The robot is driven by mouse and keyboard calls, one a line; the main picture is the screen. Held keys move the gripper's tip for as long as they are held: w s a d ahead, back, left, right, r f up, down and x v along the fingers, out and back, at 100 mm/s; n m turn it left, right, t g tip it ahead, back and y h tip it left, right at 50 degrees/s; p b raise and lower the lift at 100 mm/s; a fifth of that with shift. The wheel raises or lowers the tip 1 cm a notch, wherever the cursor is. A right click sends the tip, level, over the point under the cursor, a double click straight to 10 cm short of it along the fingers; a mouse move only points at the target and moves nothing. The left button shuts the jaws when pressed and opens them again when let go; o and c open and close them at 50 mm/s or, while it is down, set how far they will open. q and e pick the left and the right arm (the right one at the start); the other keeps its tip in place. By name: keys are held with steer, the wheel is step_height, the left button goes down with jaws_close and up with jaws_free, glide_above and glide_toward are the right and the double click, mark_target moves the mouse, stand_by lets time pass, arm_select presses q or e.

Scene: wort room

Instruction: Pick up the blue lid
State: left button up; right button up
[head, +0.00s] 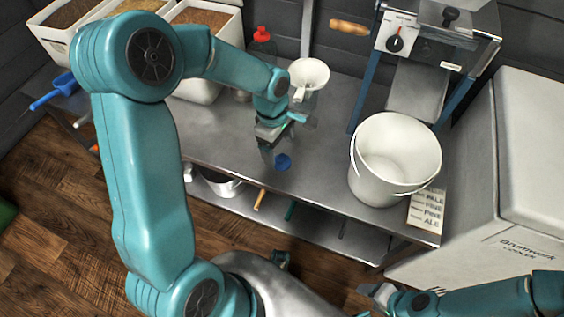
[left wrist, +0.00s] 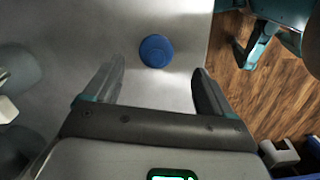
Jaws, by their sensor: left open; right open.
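The blue lid (head: 283,162) is a small round disc lying flat on the steel table (head: 225,150) near its front edge. In the left wrist view the lid (left wrist: 156,51) shows whole, ahead of and between the two fingers. My left gripper (head: 268,154) is open and empty, pointing down above the table just left of the lid in the head view. Its fingers also show in the left wrist view (left wrist: 158,80), apart from the lid. My right gripper (head: 376,293) is open and empty, low in front of the table, partly cut off by the bottom edge.
A white bucket (head: 367,178) with a label card (head: 427,208) stands at the table's right. A white funnel (head: 309,73) and a red-capped bottle (head: 262,36) stand behind my left gripper. A grain mill (head: 430,40) stands at the back. A pot (head: 219,184) sits on the lower shelf.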

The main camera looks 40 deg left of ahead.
mark_target(282, 156)
arm_select(q)
steer(key=f, duration=0.1)
steer(key=f+b, duration=0.1)
steer(key=f, duration=0.3)
steer(key=shift+w+d+f+b, duration=0.2)
steer(key=shift+w+d+b, duration=0.05)
steer(key=shift+b, duration=0.05)
steer(key=shift+r, duration=0.1)
steer(key=c, duration=1.1)
